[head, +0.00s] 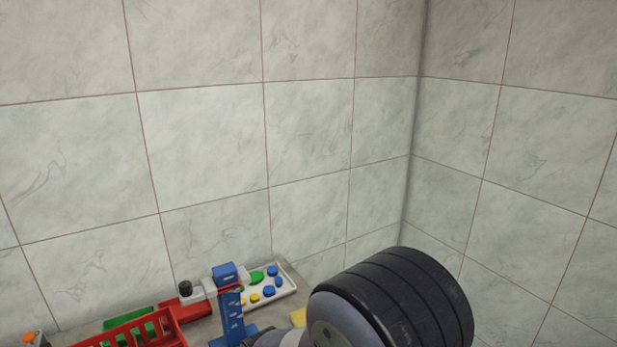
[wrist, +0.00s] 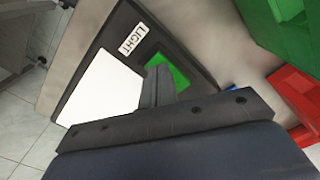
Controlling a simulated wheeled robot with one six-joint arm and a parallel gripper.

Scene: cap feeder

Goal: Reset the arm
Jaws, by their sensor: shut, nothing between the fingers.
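My gripper (wrist: 157,85) shows in the wrist view with its narrow dark fingers together and nothing between them. The fingers point over a dark panel (wrist: 118,60) with a lit white area and a label reading LIGHT. A green square (wrist: 172,72) lies on the panel just beyond the fingertips, partly hidden by them. I cannot tell how high the fingers are above it. In the head view, a large dark joint of my arm fills the lower right, and the fingers are not visible.
The head view shows a red crate (head: 82,342) with green pieces, a blue stand (head: 232,312), and a white tray (head: 287,276) with blue, green and yellow caps. Tiled walls meet in a corner behind. The wrist view shows red (wrist: 296,90) and green (wrist: 270,38) parts at right.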

